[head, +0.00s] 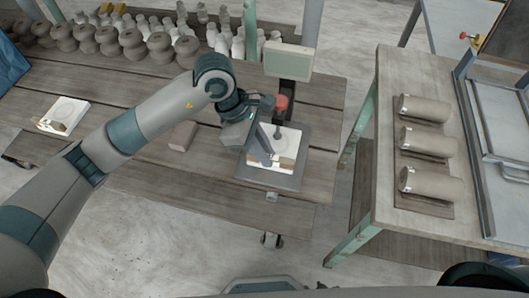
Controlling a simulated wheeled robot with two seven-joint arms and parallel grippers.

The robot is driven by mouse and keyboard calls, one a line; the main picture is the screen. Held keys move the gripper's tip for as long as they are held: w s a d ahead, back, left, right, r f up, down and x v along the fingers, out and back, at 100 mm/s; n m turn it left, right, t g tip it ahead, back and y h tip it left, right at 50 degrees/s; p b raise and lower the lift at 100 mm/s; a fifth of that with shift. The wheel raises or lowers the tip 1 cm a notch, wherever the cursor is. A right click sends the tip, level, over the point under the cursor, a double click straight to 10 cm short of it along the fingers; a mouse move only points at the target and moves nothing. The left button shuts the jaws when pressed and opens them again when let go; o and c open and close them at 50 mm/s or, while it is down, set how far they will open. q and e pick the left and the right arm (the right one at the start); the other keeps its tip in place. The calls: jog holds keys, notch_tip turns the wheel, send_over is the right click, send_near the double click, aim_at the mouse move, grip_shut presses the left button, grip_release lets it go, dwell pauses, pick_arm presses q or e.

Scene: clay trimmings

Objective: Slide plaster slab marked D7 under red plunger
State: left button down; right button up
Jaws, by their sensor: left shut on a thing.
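A white plaster slab (291,143) lies on a dark grey plate (262,178) at the foot of a press-like stand. The red plunger (281,102) is above the slab's far part. My left gripper (268,158) reaches in from the left, pointing down, and is shut on the slab's left side; its fingers hide part of it. A brownish patch shows on the slab's near edge. Any marking D7 is too small to read. A second white slab (70,106) with similar brown bits lies at the far left of the table. My right gripper is out of view.
A pale box-like head (288,60) tops the stand. A small brown block (182,136) lies left of the plate. Rows of clay pots (131,42) and pale figures line the back. A side table (420,222) at right holds three cylinders (424,142).

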dwell(0.4)
pick_arm(q)
jog(key=shift+w+d+b, duration=0.25)
jog(key=shift+w+b, duration=0.35)
jog(key=shift+b, duration=0.15)
jog(key=c, duration=1.6)
grip_release()
jog(key=shift+f, duration=0.1)
jog(key=shift+c, duration=0.2)
